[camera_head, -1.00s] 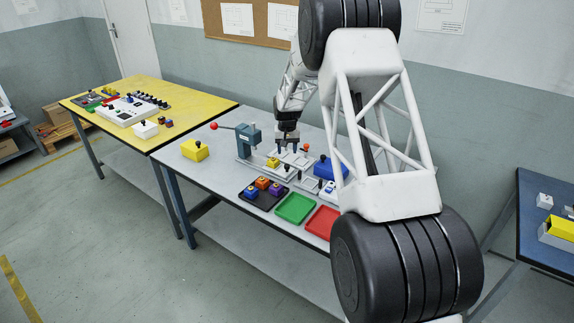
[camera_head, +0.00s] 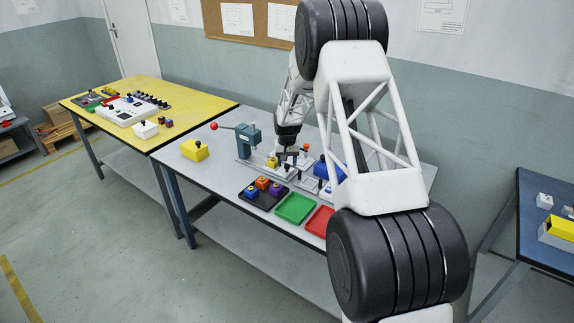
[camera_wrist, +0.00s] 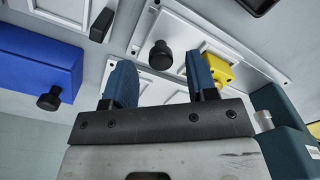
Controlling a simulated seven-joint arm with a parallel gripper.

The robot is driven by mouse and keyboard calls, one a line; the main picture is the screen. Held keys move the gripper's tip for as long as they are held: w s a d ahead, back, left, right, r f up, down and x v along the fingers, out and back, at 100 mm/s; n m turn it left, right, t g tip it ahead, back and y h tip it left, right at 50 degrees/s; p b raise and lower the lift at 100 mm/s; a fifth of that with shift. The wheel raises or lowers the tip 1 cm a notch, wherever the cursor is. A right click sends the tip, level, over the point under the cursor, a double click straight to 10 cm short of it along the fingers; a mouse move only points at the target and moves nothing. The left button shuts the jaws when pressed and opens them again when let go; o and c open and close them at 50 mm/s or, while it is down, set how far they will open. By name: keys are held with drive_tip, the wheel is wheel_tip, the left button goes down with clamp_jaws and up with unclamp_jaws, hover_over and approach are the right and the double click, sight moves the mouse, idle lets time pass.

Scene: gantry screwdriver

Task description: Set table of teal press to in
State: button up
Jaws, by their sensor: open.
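The teal press (camera_head: 248,142) stands on the grey table, with a red-balled lever (camera_head: 214,126) at its upper left. A yellow piece (camera_head: 272,162) sits low at the press's front right. In the wrist view, a yellow piece (camera_wrist: 218,70) lies by a pale plate (camera_wrist: 190,35), and a black knob (camera_wrist: 160,55) stands there. Part of the teal press (camera_wrist: 285,125) shows at the lower right. My gripper (camera_wrist: 160,88) is open, its two blue fingers apart with the knob beyond the gap. In the head view, my gripper (camera_head: 290,153) is low, right of the press; its fingertips are unclear.
A dark tray (camera_head: 246,203) with coloured blocks, a green tray (camera_head: 295,208) and a red tray (camera_head: 318,221) lie in front. A blue block (camera_head: 320,170) is partly behind my arm; a blue block (camera_wrist: 35,65) shows at left in the wrist view. A yellow block (camera_head: 194,150) stands left.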

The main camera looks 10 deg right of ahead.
drive_tip(key=shift+f, duration=0.75)
clamp_jaws()
